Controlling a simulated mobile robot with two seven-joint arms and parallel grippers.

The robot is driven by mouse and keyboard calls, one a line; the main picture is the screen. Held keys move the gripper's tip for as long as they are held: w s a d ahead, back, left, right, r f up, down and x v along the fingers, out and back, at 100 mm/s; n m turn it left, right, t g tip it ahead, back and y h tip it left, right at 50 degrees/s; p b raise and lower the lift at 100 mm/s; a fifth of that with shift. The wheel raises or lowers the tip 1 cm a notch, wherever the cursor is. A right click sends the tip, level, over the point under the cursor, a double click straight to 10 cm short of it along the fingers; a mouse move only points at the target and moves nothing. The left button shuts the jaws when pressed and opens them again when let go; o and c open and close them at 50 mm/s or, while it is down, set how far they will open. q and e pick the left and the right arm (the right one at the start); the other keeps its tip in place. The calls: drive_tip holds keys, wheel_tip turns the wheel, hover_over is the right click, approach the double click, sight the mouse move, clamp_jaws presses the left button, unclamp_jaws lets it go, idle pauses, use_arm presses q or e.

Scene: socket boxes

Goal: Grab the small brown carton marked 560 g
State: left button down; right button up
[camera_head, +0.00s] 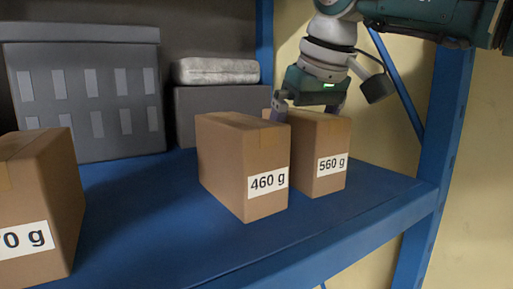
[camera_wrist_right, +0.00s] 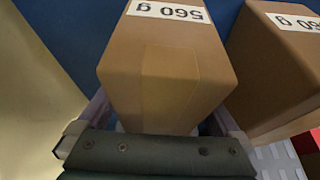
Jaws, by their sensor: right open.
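The small brown carton marked 560 g (camera_head: 322,170) stands upright on the blue shelf, just right of and behind the 460 g carton (camera_head: 243,165). My right gripper (camera_head: 306,108) comes down from above onto the 560 g carton, with its fingers apart at the carton's top. In the right wrist view the 560 g carton (camera_wrist_right: 168,60) sits between the two open fingers (camera_wrist_right: 160,115), one at each side. The right-hand finger there is in the narrow gap beside the 460 g carton (camera_wrist_right: 278,70). Contact with the carton's sides cannot be told. My left gripper is not in view.
Another brown carton (camera_head: 38,205), its label partly cut off, stands at the left front of the blue shelf (camera_head: 150,235). Grey boxes (camera_head: 85,95) stand at the back. A blue post (camera_head: 440,130) rises at the right.

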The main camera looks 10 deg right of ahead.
drive_tip(key=shift+f, duration=0.2)
idle(0.6)
clamp_jaws()
idle(0.8)
